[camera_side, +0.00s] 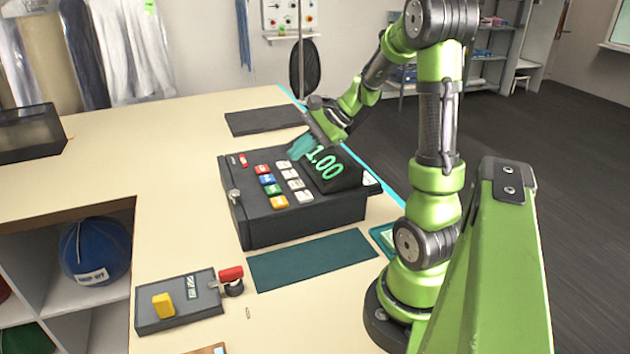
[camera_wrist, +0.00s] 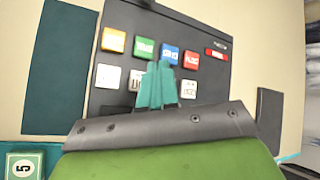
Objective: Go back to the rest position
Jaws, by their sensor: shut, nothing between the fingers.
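My gripper (camera_side: 300,146) has teal fingers and hangs over the back part of the cash register (camera_side: 300,224), beside its display (camera_side: 332,169) reading 1.00. In the wrist view the gripper's fingers (camera_wrist: 157,86) are together with nothing between them. They cover part of the white keys there. Whether the fingertips touch a key cannot be told. The register has coloured keys and white keys, and a red key (camera_wrist: 216,55) set apart from them.
A dark teal mat (camera_side: 312,259) lies in front of the register, and a dark flat pad (camera_side: 264,120) lies behind it. A grey control box (camera_side: 178,302) with a yellow switch and a red knob stands front left. A black tray (camera_side: 30,134) is at far left. Clothes hang behind.

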